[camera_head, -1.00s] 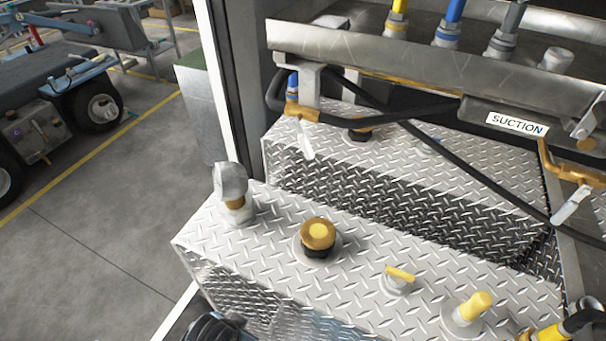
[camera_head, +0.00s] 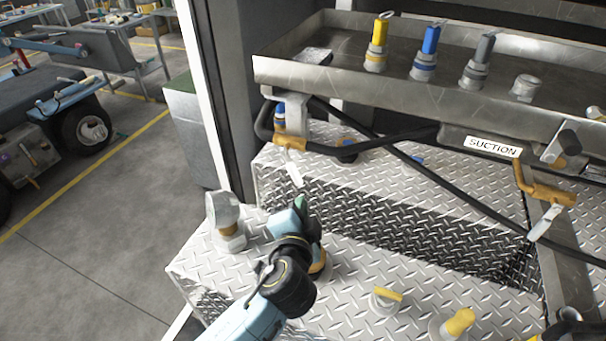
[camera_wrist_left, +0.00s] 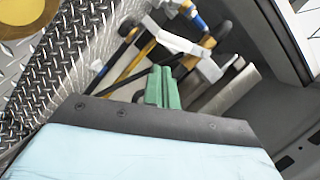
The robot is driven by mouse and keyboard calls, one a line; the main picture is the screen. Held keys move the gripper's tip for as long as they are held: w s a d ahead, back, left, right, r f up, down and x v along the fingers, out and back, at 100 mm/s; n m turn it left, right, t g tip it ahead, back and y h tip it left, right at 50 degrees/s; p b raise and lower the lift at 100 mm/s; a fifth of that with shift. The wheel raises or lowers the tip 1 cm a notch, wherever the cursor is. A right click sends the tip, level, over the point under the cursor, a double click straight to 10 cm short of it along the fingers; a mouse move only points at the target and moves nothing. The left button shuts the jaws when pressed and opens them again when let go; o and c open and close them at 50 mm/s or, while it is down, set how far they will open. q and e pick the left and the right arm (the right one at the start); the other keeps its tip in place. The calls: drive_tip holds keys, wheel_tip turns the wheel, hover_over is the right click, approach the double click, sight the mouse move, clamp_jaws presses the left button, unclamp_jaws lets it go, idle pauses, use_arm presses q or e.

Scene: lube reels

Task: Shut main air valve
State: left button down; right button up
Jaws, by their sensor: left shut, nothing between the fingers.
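A brass valve (camera_head: 289,143) with a blue fitting above it and a pale lever (camera_head: 294,169) hanging down sits under the left end of the metal tray. I cannot read any label on it. A pale lever (camera_wrist_left: 182,42) with brass and blue parts shows in the left wrist view, beyond my fingertips. My left gripper (camera_head: 300,204) is shut and empty, below the valve lever and apart from it in the head view. Its green fingers (camera_wrist_left: 163,88) point toward the lever in the wrist view.
A second brass valve (camera_head: 545,192) hangs near the SUCTION label (camera_head: 492,147). Black hoses (camera_head: 385,147) run below the metal tray (camera_head: 330,76). A grey capped fitting (camera_head: 226,218) stands beside my left arm. A yellow-topped fitting (camera_head: 459,322) stands on the diamond-plate tank (camera_head: 355,262).

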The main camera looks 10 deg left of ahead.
sight(291, 167)
use_arm(q)
drive_tip(key=w+d+r+m+t+h, duration=0.1)
drive_tip(key=w+d+m, duration=0.1)
drive_tip(key=w, duration=0.9)
drive_tip(key=a, duration=0.1)
drive_tip(key=s+a+p, duration=0.1)
drive_tip(key=a+f, duration=0.1)
drive_tip(key=shift+s+a+f+p, duration=0.1)
drive_tip(key=shift+s+a+p, duration=0.05)
drive_tip(key=shift+s+p, duration=0.15)
drive_tip(key=shift+a, duration=0.1)
